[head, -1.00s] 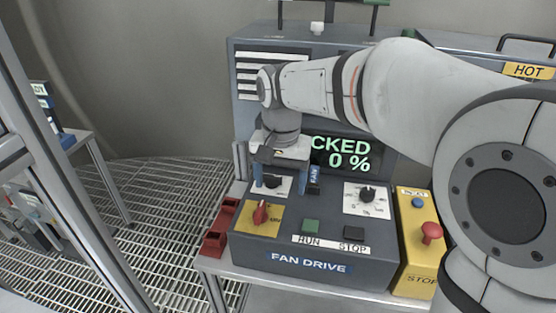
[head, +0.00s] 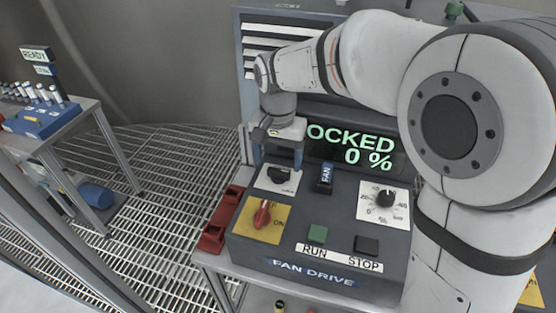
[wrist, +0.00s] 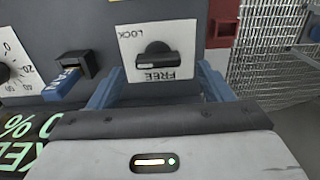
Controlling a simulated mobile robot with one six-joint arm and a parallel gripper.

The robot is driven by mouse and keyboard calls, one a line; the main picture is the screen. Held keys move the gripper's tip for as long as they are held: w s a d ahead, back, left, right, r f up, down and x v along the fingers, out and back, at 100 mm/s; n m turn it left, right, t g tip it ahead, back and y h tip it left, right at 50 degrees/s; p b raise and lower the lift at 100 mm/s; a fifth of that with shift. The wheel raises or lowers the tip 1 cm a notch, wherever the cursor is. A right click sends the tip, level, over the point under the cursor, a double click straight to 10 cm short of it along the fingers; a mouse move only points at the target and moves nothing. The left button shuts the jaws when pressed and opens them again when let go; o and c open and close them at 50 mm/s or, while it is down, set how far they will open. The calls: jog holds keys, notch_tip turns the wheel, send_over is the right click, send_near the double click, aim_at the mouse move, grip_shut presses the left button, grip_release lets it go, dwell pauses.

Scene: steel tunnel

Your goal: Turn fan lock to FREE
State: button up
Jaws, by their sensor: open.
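The fan lock is a black knob (head: 281,175) on a white plate (head: 265,184) at the upper left of the FAN DRIVE panel. In the wrist view the knob (wrist: 157,60) lies with its bar level in the picture, and the plate's LOCK and FREE labels read upside down. My gripper (head: 277,160) is open, its blue fingers at the plate. In the wrist view my gripper (wrist: 158,75) has one finger on each side of the plate, apart from the knob, with nothing between them but the view of it. The display (head: 350,148) shows "OCKED" and 0 %, its left end hidden.
A blue FAN tag (head: 326,174) stands close right of the lock, with a dial (head: 386,198) beyond. A red switch (head: 262,214) is below, then the green RUN (head: 317,233) and black STOP (head: 367,245) buttons. Red brackets (head: 213,236) edge the left side.

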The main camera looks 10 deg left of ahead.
aim_at(279, 173)
jog(key=shift+d+f, duration=0.1)
jog(key=shift+f, duration=1.25)
jog(key=shift+c, duration=0.5)
